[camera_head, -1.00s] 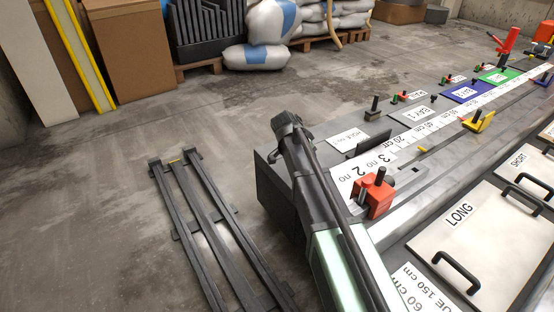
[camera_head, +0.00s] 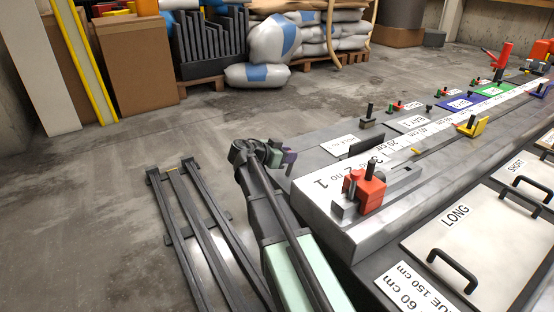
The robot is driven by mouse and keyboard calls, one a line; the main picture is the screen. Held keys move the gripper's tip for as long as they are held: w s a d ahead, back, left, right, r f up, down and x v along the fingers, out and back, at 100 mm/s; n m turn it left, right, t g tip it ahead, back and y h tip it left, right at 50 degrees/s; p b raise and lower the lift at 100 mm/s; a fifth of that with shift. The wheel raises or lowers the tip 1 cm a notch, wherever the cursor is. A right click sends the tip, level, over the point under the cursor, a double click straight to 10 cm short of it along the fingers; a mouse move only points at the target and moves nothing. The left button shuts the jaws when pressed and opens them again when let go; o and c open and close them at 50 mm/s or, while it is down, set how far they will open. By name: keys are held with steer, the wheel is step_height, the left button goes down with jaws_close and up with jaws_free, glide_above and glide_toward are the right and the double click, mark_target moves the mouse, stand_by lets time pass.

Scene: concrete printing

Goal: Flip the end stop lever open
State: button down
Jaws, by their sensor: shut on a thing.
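An orange-red stop block (camera_head: 370,194) sits on the near end of the steel bench, by the ruler strip, with a dark upright knob (camera_head: 371,169). Which part is the end stop lever I cannot tell. A yellow stop (camera_head: 472,126) with a dark knob stands farther along the bench. My gripper (camera_head: 284,157) is left of the bench's end, apart from the orange-red block.
A low dark rail frame (camera_head: 190,215) lies on the floor at left. Panels with black handles, one marked LONG (camera_head: 457,215), are at right. Grey sacks (camera_head: 272,40) and a cardboard box (camera_head: 136,58) stand behind. The floor between is clear.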

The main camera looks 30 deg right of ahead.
stand_by(0.4)
steer(key=c, duration=0.9)
jaws_free()
steer(key=p+v, duration=0.3)
steer(key=v, duration=0.8)
steer(key=shift+f+p, duration=0.1)
steer(key=shift+p, duration=0.25)
